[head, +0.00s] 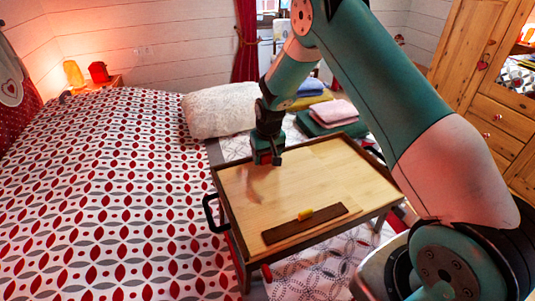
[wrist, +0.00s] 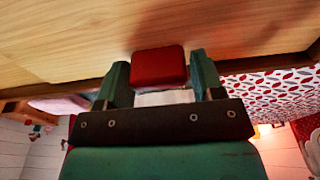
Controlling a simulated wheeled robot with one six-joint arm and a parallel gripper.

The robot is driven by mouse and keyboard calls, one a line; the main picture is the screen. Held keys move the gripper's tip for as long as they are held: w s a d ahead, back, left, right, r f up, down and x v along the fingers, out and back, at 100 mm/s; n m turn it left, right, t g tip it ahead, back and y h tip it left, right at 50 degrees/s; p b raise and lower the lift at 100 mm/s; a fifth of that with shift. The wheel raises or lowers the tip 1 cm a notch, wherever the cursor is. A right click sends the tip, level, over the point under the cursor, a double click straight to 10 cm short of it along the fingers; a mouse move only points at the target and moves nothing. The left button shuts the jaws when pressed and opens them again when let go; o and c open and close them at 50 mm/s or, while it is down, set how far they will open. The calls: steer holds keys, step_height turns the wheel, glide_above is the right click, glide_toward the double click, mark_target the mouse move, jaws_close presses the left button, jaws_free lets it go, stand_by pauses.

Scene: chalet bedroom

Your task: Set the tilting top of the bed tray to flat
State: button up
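The bed tray's pale wooden top (head: 318,185) with a dark rim stands on the bed, and it also fills the upper wrist view (wrist: 90,30). The top looks level or nearly so in the head view; a small tilt cannot be judged. A red tab (wrist: 158,67) sits at its edge in the wrist view. My gripper (head: 267,160) is at the far left edge of the top, pointing down. In the wrist view its two fingers (wrist: 161,78) stand on either side of the tab, very close to it. Whether they press on it is unclear.
A dark ledge (head: 290,227) with a yellow piece (head: 305,214) lies on the tray's near part. A black handle (head: 210,213) sticks out at its left. A white pillow (head: 222,110) and folded towels (head: 332,114) lie behind. The patterned bed (head: 110,190) is clear at left.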

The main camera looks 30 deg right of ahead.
steer(key=shift+o, duration=1.1)
steer(key=shift+f, duration=0.1)
step_height(320, 180, up, 17)
steer(key=s+b, duration=0.2)
steer(key=shift+s+r, duration=0.2)
steer(key=shift+s, duration=0.05)
steer(key=shift+a, duration=0.1)
steer(key=s+a+r+n+y, duration=0.2)
steer(key=s+a+r+n, duration=0.35)
steer(key=s+a, duration=0.75)
steer(key=s+a+r+n+y, duration=0.1)
steer(key=s, duration=0.8)
steer(key=s+a+r+n+g+y, duration=0.1)
steer(key=s+a, duration=0.1)
steer(key=s, duration=0.8)
steer(key=shift+g, duration=0.3)
